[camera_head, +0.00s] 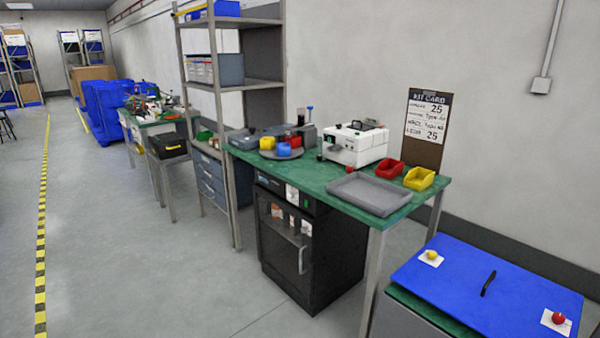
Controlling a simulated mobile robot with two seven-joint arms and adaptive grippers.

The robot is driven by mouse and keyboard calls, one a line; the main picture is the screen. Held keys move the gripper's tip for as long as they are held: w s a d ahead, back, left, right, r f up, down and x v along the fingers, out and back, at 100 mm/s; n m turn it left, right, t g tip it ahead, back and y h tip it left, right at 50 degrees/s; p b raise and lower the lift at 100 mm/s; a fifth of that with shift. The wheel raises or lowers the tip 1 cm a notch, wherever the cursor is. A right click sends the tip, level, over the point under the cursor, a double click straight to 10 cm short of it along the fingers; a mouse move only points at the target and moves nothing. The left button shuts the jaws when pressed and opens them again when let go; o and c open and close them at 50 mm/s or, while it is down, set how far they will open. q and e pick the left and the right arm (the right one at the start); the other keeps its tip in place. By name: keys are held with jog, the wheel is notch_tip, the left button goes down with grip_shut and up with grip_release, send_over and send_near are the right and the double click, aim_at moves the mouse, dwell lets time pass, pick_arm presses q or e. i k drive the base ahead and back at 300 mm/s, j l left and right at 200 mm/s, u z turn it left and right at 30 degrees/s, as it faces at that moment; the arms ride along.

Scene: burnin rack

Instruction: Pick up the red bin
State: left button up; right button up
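A small red bin (390,169) stands on the green-topped workbench (318,181), near its back edge and toward the right. A yellow bin (419,178) of like shape stands just right of it, and the white machine (355,145) is to its left. The red bin looks upright, and its inside is too small to tell. Neither of my grippers is in view.
A grey tray (370,194) lies in front of the red bin. A kit card board (426,128) stands behind the bins. A blue-topped table (485,284) is at the lower right. Shelving (232,85) rises at the bench's left. The floor (150,270) at left is clear.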

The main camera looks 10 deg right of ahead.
aim_at(389, 168)
jog(key=i+j+z, duration=0.1)
jog(key=i+z, duration=0.15)
jog(key=z, duration=0.2)
jog(key=i+j+z, duration=0.2)
jog(key=z, duration=0.2)
jog(key=i+j+z, duration=0.25)
jog(key=z, duration=0.2)
jog(key=i+j+z, duration=0.1)
jog(key=j+z, duration=0.3)
jog(key=i+j+z, duration=0.1)
jog(key=j+z, duration=0.2)
jog(key=z, duration=0.15)
